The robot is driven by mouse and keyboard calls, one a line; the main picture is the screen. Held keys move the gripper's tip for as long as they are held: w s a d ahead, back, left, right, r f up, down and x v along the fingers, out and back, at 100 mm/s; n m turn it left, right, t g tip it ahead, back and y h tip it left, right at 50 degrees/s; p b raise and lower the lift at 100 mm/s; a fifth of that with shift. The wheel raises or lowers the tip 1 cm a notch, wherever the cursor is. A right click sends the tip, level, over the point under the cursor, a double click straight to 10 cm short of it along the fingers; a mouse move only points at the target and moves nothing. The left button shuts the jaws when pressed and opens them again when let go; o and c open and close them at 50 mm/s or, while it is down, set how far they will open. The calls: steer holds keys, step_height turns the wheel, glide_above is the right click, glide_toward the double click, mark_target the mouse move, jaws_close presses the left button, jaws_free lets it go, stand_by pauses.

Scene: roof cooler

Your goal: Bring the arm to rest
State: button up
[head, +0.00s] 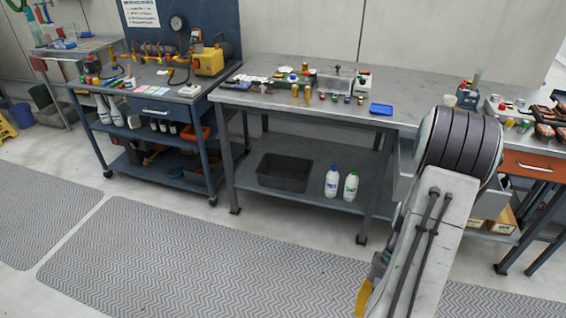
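My arm (438,215) stands at the right of the head view, with its thick dark joint (460,143) in front of the workbench's right part. A white link runs down from the joint to the bottom edge. Behind it, a second part of my arm folds downward. A small grey and yellow part (364,297) shows low beside the link, which seems to belong to the end of my arm. My fingertips cannot be made out, as the link and the picture edge hide them. Whether my gripper holds anything cannot be seen.
A blue cart (150,105) stands left. The matted floor (200,260) in front is clear.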

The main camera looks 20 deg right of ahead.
steer(key=w+a+r+n+t+h+p, duration=0.1)
steer(key=w+a+r+n+t+h, duration=0.1)
steer(key=a+r, duration=0.5)
steer(key=w+a+r+n+t+h+p, duration=0.1)
steer(key=a+r+n+t, duration=0.4)
steer(key=r, duration=0.9)
steer(key=shift+w+a+n+h, duration=0.8)
steer(key=shift+w+a+n, duration=0.15)
steer(key=shift+w+n, duration=0.3)
